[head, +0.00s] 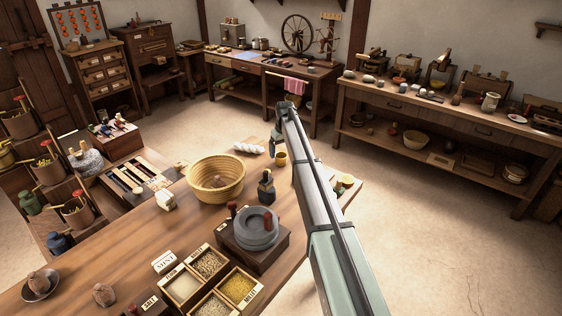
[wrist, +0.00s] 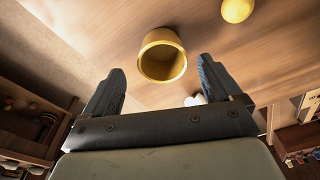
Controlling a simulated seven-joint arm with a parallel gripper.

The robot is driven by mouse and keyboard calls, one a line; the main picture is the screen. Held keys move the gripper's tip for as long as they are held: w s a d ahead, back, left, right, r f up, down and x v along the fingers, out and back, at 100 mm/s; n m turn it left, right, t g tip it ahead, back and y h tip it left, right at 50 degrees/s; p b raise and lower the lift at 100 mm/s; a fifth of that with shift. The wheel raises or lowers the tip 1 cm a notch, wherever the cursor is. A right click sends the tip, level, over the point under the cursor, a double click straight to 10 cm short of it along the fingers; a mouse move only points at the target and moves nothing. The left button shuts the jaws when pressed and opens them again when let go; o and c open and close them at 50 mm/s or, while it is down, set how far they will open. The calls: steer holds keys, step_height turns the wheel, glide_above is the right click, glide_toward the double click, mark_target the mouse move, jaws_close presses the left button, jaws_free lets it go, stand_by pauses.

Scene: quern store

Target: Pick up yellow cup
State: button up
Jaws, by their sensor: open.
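The yellow cup (head: 281,158) stands on the wooden table near its far edge, right of the large yellow bowl. In the wrist view, the yellow cup (wrist: 163,76) lies ahead of my gripper (wrist: 160,70), roughly centred between the two fingers, with its round opening showing. My gripper is open and empty. In the head view my gripper (head: 274,146) is just above and beside the cup, with one dark finger showing. The other finger is hidden by my arm. I cannot tell how far the fingertips are from the cup.
The large yellow bowl (head: 216,178), a dark bottle (head: 266,188) and a white braided item (head: 249,148) are nearby. A grey quern (head: 256,227) and grain boxes (head: 209,262) stand closer. A yellow round object (wrist: 237,9) shows beyond the cup in the wrist view.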

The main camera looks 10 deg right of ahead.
mark_target(281, 157)
steer(key=f, duration=0.4)
steer(key=shift+a+f, duration=0.15)
steer(key=shift+a, duration=0.05)
steer(key=c, duration=1.1)
